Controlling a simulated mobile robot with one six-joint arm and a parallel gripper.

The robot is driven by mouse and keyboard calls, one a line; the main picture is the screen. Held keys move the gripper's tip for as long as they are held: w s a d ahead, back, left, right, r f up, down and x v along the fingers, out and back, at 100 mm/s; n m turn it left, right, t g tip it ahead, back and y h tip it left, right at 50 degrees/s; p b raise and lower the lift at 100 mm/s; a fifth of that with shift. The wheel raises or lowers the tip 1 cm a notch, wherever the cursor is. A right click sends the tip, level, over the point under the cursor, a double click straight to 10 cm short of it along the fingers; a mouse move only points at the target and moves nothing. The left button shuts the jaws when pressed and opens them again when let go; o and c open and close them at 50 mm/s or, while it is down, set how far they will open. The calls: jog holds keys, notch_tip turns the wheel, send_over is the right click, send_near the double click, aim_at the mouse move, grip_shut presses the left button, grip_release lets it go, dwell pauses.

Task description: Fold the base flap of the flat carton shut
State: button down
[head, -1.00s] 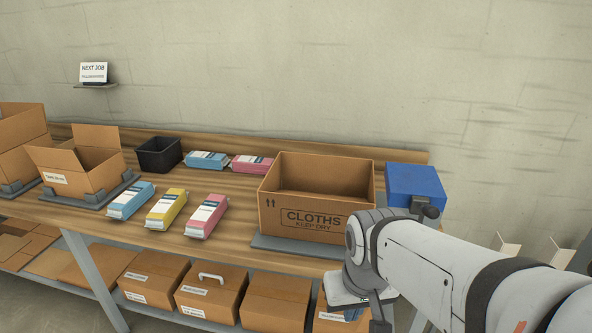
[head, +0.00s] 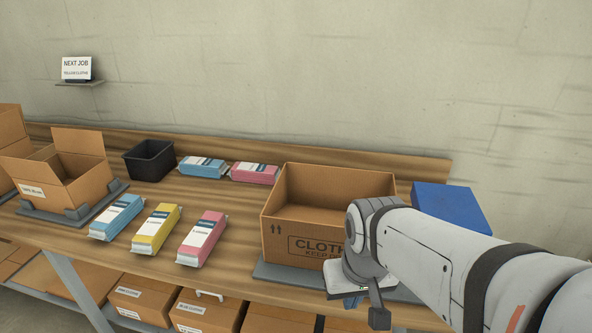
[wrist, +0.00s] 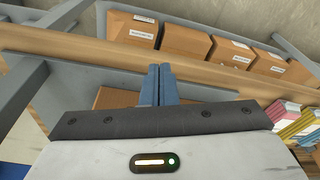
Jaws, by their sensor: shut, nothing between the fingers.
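My gripper (head: 352,302) is in front of the bench's front edge, mostly hidden by my wrist in the head view. In the wrist view its two blue fingers (wrist: 160,84) are together with nothing between them. An open, erected carton marked CLOTHS (head: 284,245) stands upright on a grey mat, its top open; my arm covers its lower right front. Flat cardboard (head: 66,285) lies on the lower shelf at left. I cannot tell whether this is the task's flat carton, and no base flap can be made out.
Another open carton (head: 85,185) stands at left, with a black bin (head: 150,160) behind. Blue, yellow (head: 154,230) and pink packs lie between the cartons. A blue box (head: 450,207) sits at the right end. Closed cartons (head: 209,312) fill the shelf below.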

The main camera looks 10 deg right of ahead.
jog(key=shift+w+d+r, duration=0.1)
jog(key=shift+d, duration=0.1)
jog(key=w+d+r+m+t+h+p, duration=0.1)
jog(key=w+r+m+p, duration=0.3)
jog(key=w+r+p, duration=0.95)
jog(key=b, duration=0.4)
send_over(334, 224)
jog(key=x, duration=0.2)
jog(key=s+x, duration=0.1)
jog(key=x, duration=0.4)
jog(key=shift+s+a+f, duration=0.15)
jog(key=shift+f, duration=0.3)
jog(key=f, duration=0.1)
jog(key=s+f, duration=0.1)
jog(key=f, duration=0.1)
jog(key=shift+s+a, duration=0.2)
jog(key=shift+a, duration=0.05)
jog(key=shift+s+f, duration=0.1)
jog(key=shift+f, duration=0.3)
